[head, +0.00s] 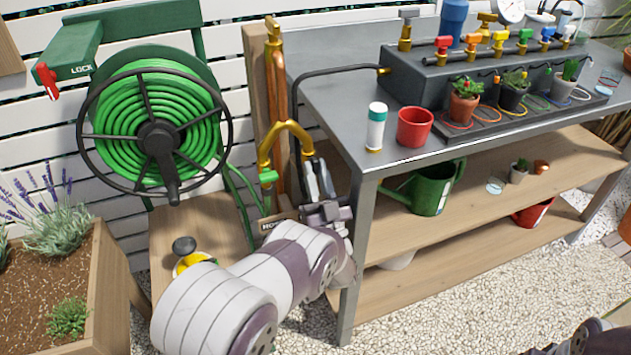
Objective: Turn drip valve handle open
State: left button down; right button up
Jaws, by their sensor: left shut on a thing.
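A brass splitter (267,150) arches from the copper pipe (275,95) beside the bench. Its left leg carries a green handle (268,176). My left gripper (312,170) is at its right leg, shut on the drip valve handle there. The fingers hide the handle, so its angle cannot be told. A black tube (295,90) runs from the dark manifold box on the bench down toward this leg. My right gripper is out of view; only part of my right arm shows at the bottom right corner.
The metal bench (330,100) stands close on the right, with a white bottle (376,127), a red cup (414,127) and potted plants. A hose reel (155,120) hangs left. A planter (105,290) is at lower left. Gravel (455,315) in front is open.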

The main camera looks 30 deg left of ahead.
pick_arm(q)
jog(key=shift+n+g+y, duration=0.3)
jog(key=shift+n, duration=0.2)
jog(key=c, duration=1.1)
grip_release()
jog(key=shift+c, duration=0.2)
jog(key=shift+f, duration=0.1)
jog(key=b+v, duration=1.2)
jog(key=b, duration=1)
jog(key=shift+d, duration=0.2)
jog(key=shift+s+f, duration=0.1)
jog(key=shift+f, duration=0.1)
